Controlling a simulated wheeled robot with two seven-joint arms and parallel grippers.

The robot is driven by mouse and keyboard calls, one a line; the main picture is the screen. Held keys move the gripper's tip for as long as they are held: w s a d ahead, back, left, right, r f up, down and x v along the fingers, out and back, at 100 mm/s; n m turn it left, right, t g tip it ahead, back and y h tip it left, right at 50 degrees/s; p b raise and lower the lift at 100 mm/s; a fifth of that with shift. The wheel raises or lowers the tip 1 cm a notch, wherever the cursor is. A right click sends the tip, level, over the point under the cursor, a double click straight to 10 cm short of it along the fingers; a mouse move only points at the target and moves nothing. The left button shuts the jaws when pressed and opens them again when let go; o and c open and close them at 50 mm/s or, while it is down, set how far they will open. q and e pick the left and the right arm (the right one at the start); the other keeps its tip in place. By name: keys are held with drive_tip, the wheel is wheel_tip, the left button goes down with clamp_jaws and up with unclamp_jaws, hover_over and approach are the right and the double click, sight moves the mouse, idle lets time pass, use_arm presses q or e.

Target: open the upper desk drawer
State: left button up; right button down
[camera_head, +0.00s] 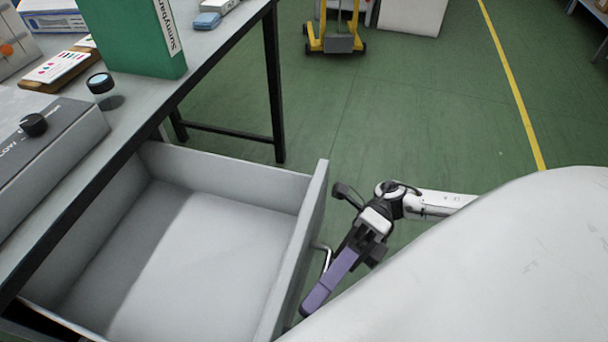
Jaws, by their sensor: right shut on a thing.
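The upper desk drawer (228,180) is pulled well out from under the grey desk top (206,62). Its inside looks empty. Its metal handle (327,258) sits on the outer side of the front panel. My right gripper (322,282) is at the handle, with its purple fingers pointing down beside the front panel. It is shut on the handle, though the exact contact is partly hidden by the fingers. My left gripper is not in the view.
On the desk stand a green binder (135,36), a grey control box (45,140) with a black knob, and a small loupe (100,84). A yellow wheeled stand (335,40) is on the green floor (420,110), which is clear beyond the drawer. My white body fills the lower right.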

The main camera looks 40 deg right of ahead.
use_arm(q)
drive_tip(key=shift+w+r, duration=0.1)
use_arm(e)
drive_tip(key=shift+d, duration=0.1)
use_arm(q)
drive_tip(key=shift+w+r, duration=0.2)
use_arm(e)
drive_tip(key=c, duration=1.8)
unclamp_jaws()
drive_tip(key=shift+c, duration=0.2)
use_arm(q)
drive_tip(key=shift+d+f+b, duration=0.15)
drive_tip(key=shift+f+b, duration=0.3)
drive_tip(key=shift+b, duration=0.4)
use_arm(e)
drive_tip(key=v, duration=1)
drive_tip(key=shift+d, duration=0.15)
